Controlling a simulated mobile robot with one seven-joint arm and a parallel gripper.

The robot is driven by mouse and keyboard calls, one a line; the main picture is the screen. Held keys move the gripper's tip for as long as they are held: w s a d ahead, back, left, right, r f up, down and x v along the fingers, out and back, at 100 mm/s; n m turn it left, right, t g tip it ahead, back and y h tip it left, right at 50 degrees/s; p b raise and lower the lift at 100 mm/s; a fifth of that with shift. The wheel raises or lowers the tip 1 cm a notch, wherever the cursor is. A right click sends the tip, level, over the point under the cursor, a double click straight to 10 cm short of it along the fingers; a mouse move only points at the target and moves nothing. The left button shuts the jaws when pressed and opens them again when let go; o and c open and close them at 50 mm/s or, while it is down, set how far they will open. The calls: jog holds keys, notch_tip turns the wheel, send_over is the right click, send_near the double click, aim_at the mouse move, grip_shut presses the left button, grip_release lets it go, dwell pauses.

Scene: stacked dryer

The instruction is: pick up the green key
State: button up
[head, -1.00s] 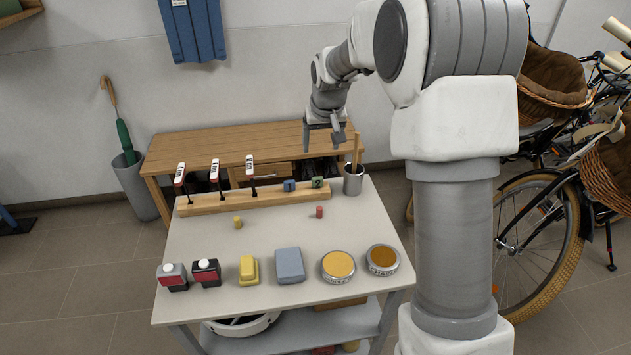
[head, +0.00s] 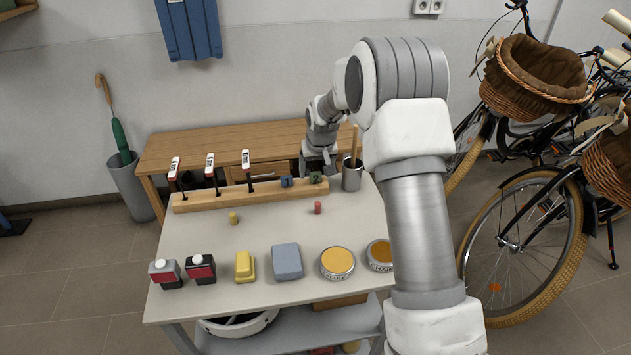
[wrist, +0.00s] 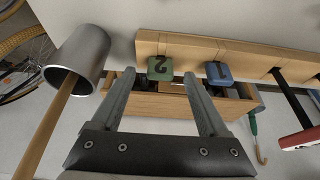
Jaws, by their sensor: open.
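The green key (head: 316,177) is a small green block marked 2 at the right end of the wooden rail (head: 240,197). In the wrist view the green key (wrist: 160,69) shows its numbered face ahead, between the two finger lines. My gripper (head: 318,168) is at the rail's right end, right by the green key. In the wrist view my gripper (wrist: 159,76) is open and empty, its fingertips on either side of the key in the picture. Whether they reach around it in depth, I cannot tell.
A blue block (wrist: 218,73) marked 1 sits beside the green key. A metal cup (head: 352,179) with a wooden handle stands close on the other side. Red-tipped tools (head: 210,170) stand along the rail. A wooden bench (head: 220,145) is behind.

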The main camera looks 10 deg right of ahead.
jog(key=shift+x, duration=1)
jog(key=shift+r, duration=0.15)
grip_shut()
